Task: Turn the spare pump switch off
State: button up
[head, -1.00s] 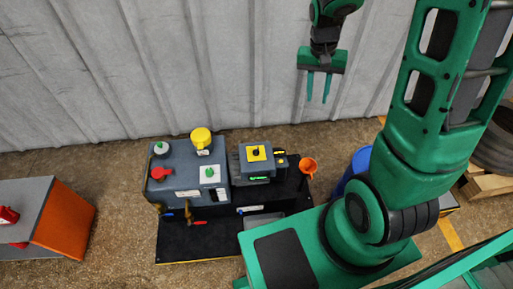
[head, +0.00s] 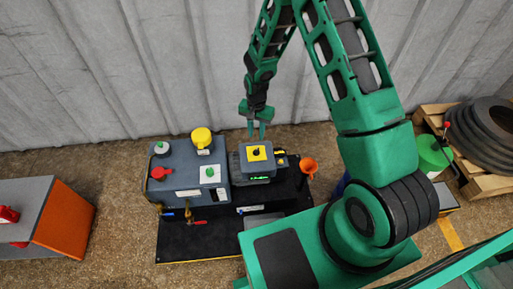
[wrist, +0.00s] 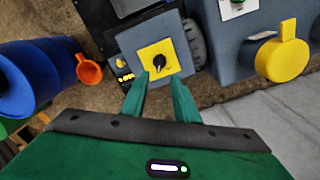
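A black rotary knob (head: 256,153) sits on a yellow plate on top of a small grey box (head: 258,169); I take it to be the spare pump switch. In the wrist view the knob (wrist: 160,62) lies just beyond my fingertips, near the middle, with its pointer turned toward the upper left. My gripper (head: 256,135) is above and behind the box, pointing down. In the wrist view my gripper (wrist: 159,79) is open and empty, its two green fingers apart, not seen touching the knob.
A larger grey unit left of the box carries a yellow handle (head: 201,138), red knob (head: 158,173) and green button (head: 210,172). An orange funnel (head: 308,166) stands to the right. A blue drum (wrist: 40,78) shows in the wrist view. The corrugated wall is behind.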

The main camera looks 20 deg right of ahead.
aim_at(257, 149)
notch_tip(257, 149, down, 10)
jog(key=shift+f, duration=0.15)
dwell(0.3)
jog(key=shift+d, duration=0.15)
grip_shut()
